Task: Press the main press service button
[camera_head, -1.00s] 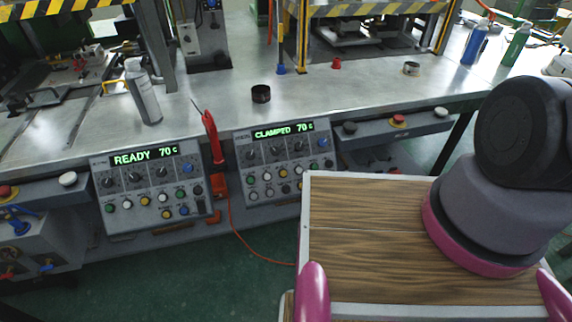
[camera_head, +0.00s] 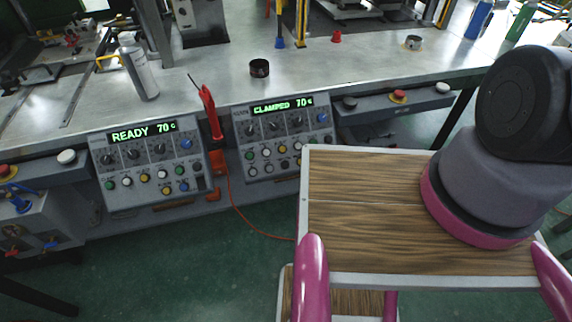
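Two grey control panels hang at the front of the press bench. The left panel (camera_head: 150,160) has a green display reading "READY 70 c", black dials, a blue knob (camera_head: 185,144), and green, white, yellow and blue buttons. The right panel (camera_head: 281,138) reads "CLAMPED 70 c" and has similar dials and buttons. The small labels are too blurred to read, so I cannot tell which button is the service button. My gripper is out of view; only thick dark and grey links of my arm show at the right.
A metal bench top (camera_head: 205,90) holds a spray can (camera_head: 138,68), a dark ring (camera_head: 259,68) and a small tin (camera_head: 413,42). A red-handled tool (camera_head: 210,112) stands between the panels, with a red cable below. A wood-topped surface (camera_head: 370,185) fills the lower right.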

